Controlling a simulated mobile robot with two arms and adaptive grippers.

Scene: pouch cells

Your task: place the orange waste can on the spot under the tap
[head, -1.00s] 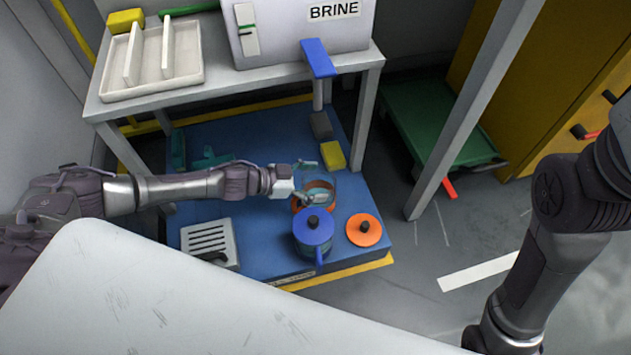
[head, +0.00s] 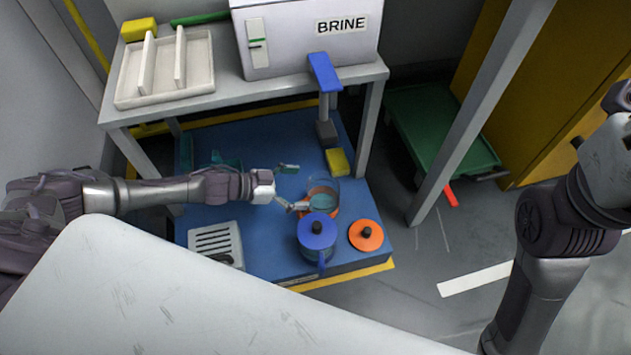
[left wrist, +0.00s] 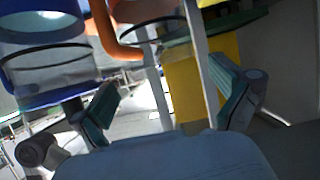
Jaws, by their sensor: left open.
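The orange waste can (head: 333,207), a clear vessel with orange parts, stands on the blue platform (head: 262,140), uncovered, right behind the blue-lidded can (head: 317,231). Its orange handle (left wrist: 115,38) shows in the left wrist view. My left gripper (head: 294,188) is open and empty, just left of the orange can. Its two teal-padded fingers (left wrist: 165,100) are spread, with nothing held between them. The blue tap (head: 324,72) projects from the BRINE tank above. My right gripper is out of view.
An orange lid (head: 366,236) with a black knob lies right of the blue can. A slotted grey piece (head: 216,241) sits at front left. Table legs (head: 369,125) and a white surface (head: 180,300) bound the space.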

